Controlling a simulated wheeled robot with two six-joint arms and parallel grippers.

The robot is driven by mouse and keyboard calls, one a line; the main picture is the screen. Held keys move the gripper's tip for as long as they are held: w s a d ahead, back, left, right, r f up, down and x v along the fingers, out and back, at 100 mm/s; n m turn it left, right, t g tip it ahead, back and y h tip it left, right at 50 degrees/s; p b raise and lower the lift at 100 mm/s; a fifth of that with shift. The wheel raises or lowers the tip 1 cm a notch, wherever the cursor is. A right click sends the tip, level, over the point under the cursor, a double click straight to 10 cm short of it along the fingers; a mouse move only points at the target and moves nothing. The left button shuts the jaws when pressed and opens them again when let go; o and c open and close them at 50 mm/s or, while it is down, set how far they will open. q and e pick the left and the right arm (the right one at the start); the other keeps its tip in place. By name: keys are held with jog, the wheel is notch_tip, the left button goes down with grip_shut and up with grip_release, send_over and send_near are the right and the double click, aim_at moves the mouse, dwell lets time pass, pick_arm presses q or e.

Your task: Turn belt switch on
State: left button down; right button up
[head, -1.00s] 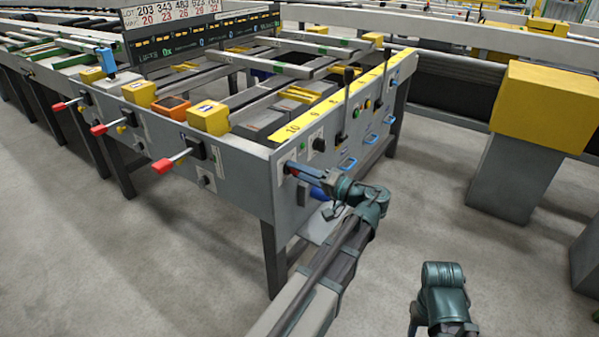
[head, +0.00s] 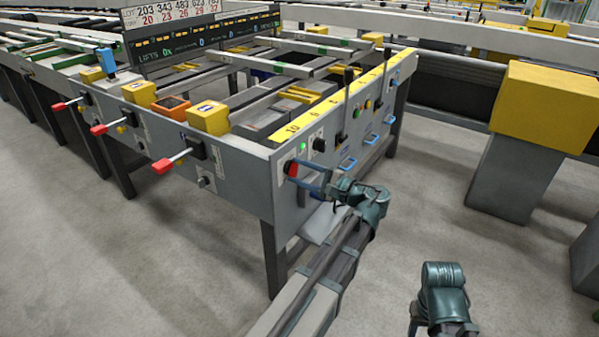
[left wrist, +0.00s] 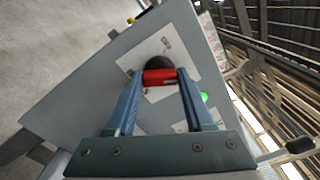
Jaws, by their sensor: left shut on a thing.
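The belt switch is a red knob (head: 291,168) on a black round base, on a pale plate at the near corner of the grey table's end panel. My left gripper (head: 295,174) is at it, its two blue fingers on either side. In the left wrist view the red knob (left wrist: 160,77) lies between the fingertips of my left gripper (left wrist: 161,78), which are shut on it. A green lamp (head: 303,146) beside the switch glows; it also shows bright in the left wrist view (left wrist: 204,97).
A black knob (head: 319,145), levers (head: 348,77) and blue handles (head: 347,163) sit farther along the end panel. Red-tipped levers (head: 162,166) stick out from the left side. The floor right of the table is open up to a yellow-topped post (head: 545,105).

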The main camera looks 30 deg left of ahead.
pick_arm(q)
jog(key=shift+m, duration=1.6)
jog(key=shift+c, duration=1.4)
grip_release()
jog(key=shift+m, duration=0.3)
jog(key=s+d, duration=0.1)
jog(key=d, duration=1.3)
jog(key=shift+a, duration=0.1)
